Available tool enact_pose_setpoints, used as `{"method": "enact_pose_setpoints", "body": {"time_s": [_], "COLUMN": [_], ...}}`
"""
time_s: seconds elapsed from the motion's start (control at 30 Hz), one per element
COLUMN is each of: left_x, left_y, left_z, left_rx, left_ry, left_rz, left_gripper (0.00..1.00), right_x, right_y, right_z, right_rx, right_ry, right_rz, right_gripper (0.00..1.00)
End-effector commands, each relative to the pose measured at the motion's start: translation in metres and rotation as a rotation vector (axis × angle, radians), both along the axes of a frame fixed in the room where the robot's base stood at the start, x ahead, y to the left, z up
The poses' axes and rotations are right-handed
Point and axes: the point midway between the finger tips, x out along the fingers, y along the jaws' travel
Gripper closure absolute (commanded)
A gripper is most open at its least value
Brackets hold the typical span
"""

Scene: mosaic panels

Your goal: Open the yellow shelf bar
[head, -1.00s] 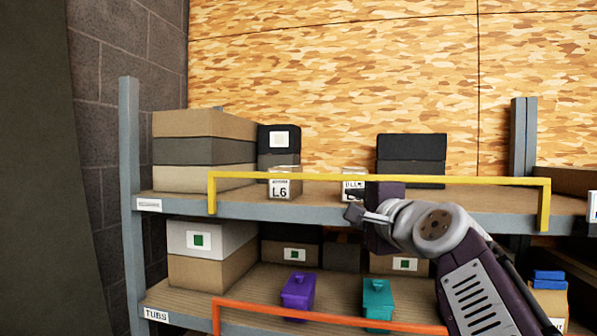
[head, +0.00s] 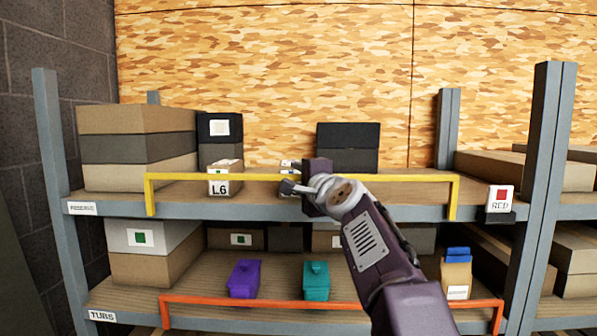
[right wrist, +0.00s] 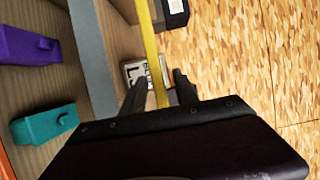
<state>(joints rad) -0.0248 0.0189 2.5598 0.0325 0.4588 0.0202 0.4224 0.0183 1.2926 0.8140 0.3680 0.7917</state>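The yellow bar (head: 400,178) runs level across the front of the upper shelf, with a short leg down at each end by the shelf edge. It stands in front of the boxes there. My right gripper (head: 291,187) is at the middle of the bar in the head view. In the right wrist view the yellow bar (right wrist: 150,45) passes between the two dark fingers of my right gripper (right wrist: 159,92). The fingers are apart, with space beside the bar. My left gripper is not in view.
A small box marked L6 (head: 224,180) stands behind the bar. An orange bar (head: 240,301) crosses the lower shelf, with a purple tub (head: 244,279) and a teal tub (head: 316,282) behind it. A grey post (head: 541,200) and a red-marked box (head: 500,198) are to the right.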

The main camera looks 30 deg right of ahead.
Motion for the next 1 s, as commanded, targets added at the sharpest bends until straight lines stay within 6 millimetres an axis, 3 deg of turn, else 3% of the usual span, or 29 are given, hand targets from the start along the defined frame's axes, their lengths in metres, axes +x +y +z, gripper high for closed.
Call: {"method": "enact_pose_setpoints", "body": {"time_s": [0.17, 0.3, 0.33, 1.0], "left_x": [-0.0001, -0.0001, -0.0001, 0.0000], "left_y": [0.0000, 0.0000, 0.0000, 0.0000], "left_z": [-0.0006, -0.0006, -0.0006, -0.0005], "left_rx": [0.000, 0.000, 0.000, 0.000], "left_ry": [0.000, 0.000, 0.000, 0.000], "left_rz": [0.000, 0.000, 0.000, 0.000], "left_gripper": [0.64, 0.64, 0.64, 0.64], "right_x": [0.0005, 0.0003, 0.0003, 0.0002], "right_y": [0.0000, 0.0001, 0.0001, 0.0002], "right_z": [-0.0009, -0.0010, -0.0009, -0.0010], "right_rx": [0.000, 0.000, 0.000, 0.000], "right_ry": [0.000, 0.001, 0.001, 0.001], "right_rz": [0.000, 0.000, 0.001, 0.001], "right_gripper": [0.64, 0.97, 1.00, 1.00]}}
